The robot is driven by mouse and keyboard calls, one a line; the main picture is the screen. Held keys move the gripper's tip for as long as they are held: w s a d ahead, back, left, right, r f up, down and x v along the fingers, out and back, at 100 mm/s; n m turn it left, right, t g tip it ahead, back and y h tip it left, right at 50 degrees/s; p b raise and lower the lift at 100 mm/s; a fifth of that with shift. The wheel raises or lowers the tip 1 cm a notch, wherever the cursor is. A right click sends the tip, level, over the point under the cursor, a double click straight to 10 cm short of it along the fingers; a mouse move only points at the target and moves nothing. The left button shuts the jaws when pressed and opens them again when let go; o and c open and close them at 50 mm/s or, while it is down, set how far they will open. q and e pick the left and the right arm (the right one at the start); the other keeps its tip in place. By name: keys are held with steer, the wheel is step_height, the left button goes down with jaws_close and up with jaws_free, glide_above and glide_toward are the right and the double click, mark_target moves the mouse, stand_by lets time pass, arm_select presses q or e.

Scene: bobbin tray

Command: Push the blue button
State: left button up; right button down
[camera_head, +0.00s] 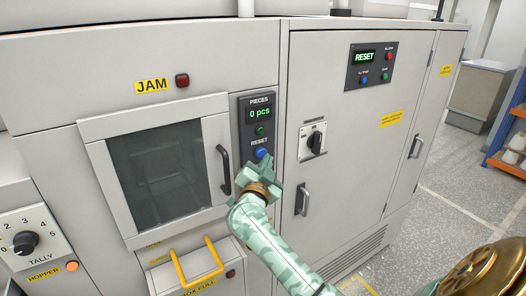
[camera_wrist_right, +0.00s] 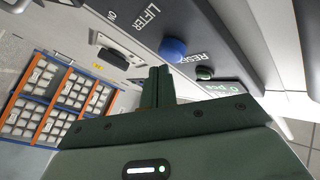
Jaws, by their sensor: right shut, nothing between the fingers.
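The blue button (camera_head: 262,153) is a round cap under the word RESET on the dark PIECES panel (camera_head: 244,112). In the right wrist view the blue button (camera_wrist_right: 173,48) shows as a dome beside its RESET lettering. My right gripper (camera_head: 265,163) is shut and empty, right by the button, and partly covers the panel's lower end. In the right wrist view the closed fingertips (camera_wrist_right: 160,70) appear just below the button; whether they touch it, I cannot tell. My left gripper is not in view.
A green button (camera_head: 260,131) sits above the blue one. A door handle (camera_head: 223,170) is to the left and a cabinet handle (camera_head: 302,199) to the right. Another panel (camera_head: 371,67) on the cabinet has a smaller blue button. A yellow handle (camera_head: 197,262) juts out below.

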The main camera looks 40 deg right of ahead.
steer(key=shift+s, duration=0.2)
steer(key=s+p, duration=0.4)
steer(key=s, duration=0.1)
steer(key=shift+a, duration=0.3)
stand_by(0.8)
